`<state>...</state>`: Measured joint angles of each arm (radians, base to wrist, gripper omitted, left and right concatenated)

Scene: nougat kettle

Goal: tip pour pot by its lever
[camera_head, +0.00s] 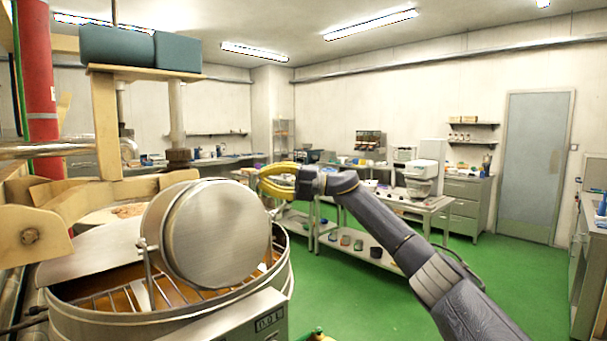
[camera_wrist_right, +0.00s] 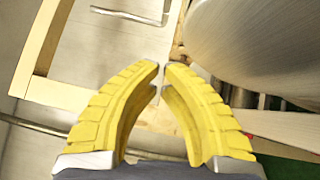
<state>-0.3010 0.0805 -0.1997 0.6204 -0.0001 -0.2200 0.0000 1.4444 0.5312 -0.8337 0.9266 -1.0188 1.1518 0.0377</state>
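The round steel pot (camera_head: 215,235) sits over the kettle (camera_head: 120,322), its flat round face turned toward the head camera. A thin metal rod (camera_head: 148,268) stands at its left side; I cannot tell whether this is the lever. My right gripper (camera_head: 262,181) has yellow fingers and is behind and right of the pot's top, apart from it in the picture. In the right wrist view its fingertips (camera_wrist_right: 163,66) nearly meet, with a narrow gap and nothing seen between them. A large curved metal surface (camera_wrist_right: 262,45), likely the pot, is at upper right there. My left gripper is not in view.
The kettle's wire grate (camera_head: 180,292) lies under the pot. A wooden frame (camera_head: 105,125) and a red pipe (camera_head: 37,90) stand at left. A bent metal bar (camera_wrist_right: 125,16) shows in the wrist view. Steel carts (camera_head: 350,245) stand behind my right arm. Green floor is clear at right.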

